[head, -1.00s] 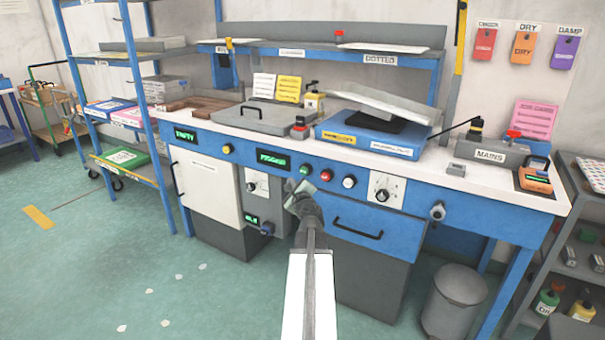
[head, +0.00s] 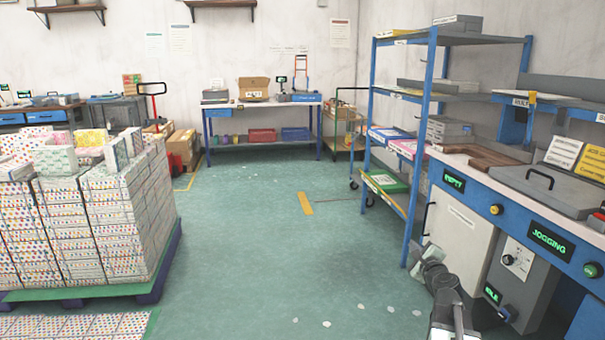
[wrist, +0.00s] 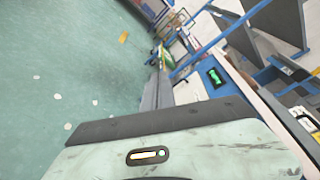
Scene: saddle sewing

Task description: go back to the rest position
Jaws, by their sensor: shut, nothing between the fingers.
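My gripper (head: 433,257) is in the lower right of the head view, in front of the white cabinet door of the blue workbench (head: 506,215). It is shut with nothing in it and appears apart from the bench. In the wrist view, the grey-green gripper body (wrist: 160,155) fills the bottom, with the bench tilted at the upper right and open floor at the left.
A pallet stacked with patterned boxes (head: 95,215) stands at the left. A blue shelf rack (head: 430,110) adjoins the bench. A far table (head: 265,104) stands at the back.

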